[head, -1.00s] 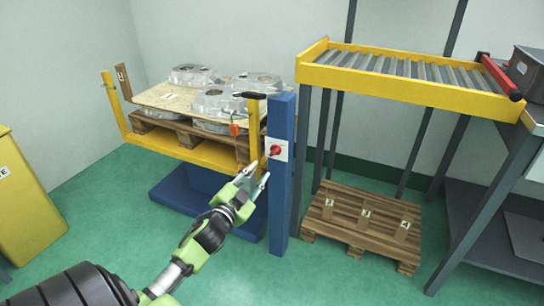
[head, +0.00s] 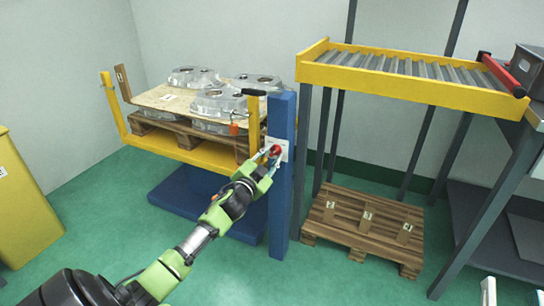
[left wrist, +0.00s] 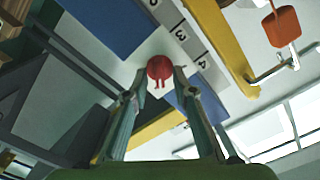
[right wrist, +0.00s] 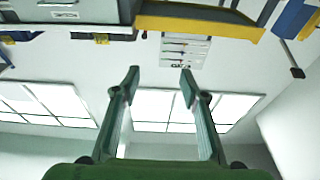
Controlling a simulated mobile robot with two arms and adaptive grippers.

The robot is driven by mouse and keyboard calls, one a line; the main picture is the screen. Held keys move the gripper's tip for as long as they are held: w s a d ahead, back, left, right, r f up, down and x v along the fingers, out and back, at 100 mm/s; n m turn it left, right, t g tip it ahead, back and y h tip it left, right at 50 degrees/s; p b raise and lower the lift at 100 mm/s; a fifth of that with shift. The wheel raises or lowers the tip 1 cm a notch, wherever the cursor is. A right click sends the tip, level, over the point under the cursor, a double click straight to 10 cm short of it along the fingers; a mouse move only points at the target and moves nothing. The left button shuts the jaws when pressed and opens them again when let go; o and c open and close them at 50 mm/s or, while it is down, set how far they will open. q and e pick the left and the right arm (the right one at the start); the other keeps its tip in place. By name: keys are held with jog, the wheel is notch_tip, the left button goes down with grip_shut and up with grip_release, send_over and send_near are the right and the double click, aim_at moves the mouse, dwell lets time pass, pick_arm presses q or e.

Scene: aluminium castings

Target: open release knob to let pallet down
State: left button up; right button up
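The red release knob (head: 275,150) sits on a white plate on the blue post (head: 282,200). The pallet (head: 190,134) stands raised on the yellow lift frame (head: 205,152), carrying aluminium castings (head: 218,102) and a board. My right gripper (right wrist: 160,75) is open and empty; its fingertips show at the lower right of the head view (head: 513,293).
A yellow roller conveyor (head: 410,90) stands right of the post. An empty wooden pallet (head: 365,225) lies on the floor under it. A black-handled lever (head: 254,93) and an orange tag (head: 234,128) are near the post. A yellow cabinet (head: 25,200) is at far left.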

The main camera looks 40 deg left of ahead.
pick_arm(q)
grip_shut()
jog(key=shift+m+p, duration=0.35)
jog(key=shift+m, duration=0.55)
grip_release()
pick_arm(e)
jog(key=shift+w+d+f+g+h, duration=0.15)
jog(key=shift+f+g, duration=0.35)
jog(key=shift+f, duration=0.35)
jog(key=shift+w+d+f+g+h, duration=0.15)
jog(key=shift+f+g, duration=0.35)
jog(key=shift+f, duration=0.35)
jog(key=shift+s+a, duration=0.1)
pick_arm(q)
jog(key=v, duration=1.2)
jog(key=shift+f, duration=0.1)
